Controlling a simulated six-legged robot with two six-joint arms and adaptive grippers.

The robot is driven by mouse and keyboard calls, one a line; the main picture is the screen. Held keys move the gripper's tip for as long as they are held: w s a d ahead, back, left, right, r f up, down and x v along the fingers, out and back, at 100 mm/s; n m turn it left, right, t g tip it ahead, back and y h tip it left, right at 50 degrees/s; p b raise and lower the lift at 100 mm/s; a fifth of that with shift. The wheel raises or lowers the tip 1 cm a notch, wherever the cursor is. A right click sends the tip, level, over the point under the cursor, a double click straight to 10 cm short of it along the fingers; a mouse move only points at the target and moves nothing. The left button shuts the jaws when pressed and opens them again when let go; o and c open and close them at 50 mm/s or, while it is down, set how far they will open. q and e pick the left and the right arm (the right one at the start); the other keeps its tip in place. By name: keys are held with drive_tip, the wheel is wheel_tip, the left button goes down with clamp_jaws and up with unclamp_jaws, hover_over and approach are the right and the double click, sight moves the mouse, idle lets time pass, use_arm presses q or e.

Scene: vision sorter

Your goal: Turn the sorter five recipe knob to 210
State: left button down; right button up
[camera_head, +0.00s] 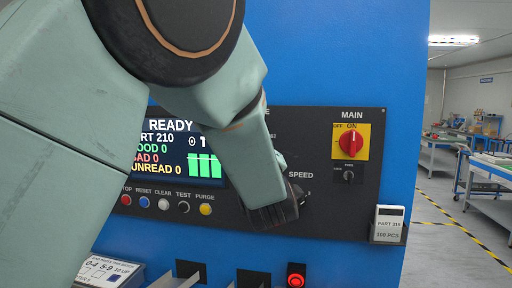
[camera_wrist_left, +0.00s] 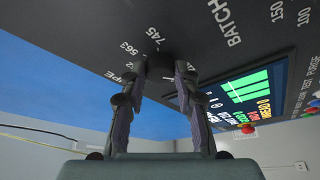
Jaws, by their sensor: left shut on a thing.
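The recipe knob (camera_wrist_left: 160,66) is a dark round knob on the black panel in the left wrist view. The marks 563 and 745 and part of the word RECIPE stand around it; its pointer and the 210 mark are not visible. My left gripper (camera_wrist_left: 166,76) is shut on this knob, one finger on each side. The display (camera_head: 172,143) reads READY and PART 210, partly covered by my arm. It also shows in the left wrist view (camera_wrist_left: 240,88). My right gripper is not in view.
A red main switch (camera_head: 351,142) sits on a yellow plate at right. A speed knob (camera_head: 298,195) is beside my forearm. Several coloured buttons (camera_head: 163,204) line the panel below the display. A part card (camera_head: 389,224) hangs at the lower right.

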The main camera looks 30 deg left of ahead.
use_arm(q)
drive_tip(key=c, duration=1)
unclamp_jaws()
drive_tip(key=shift+w, duration=0.1)
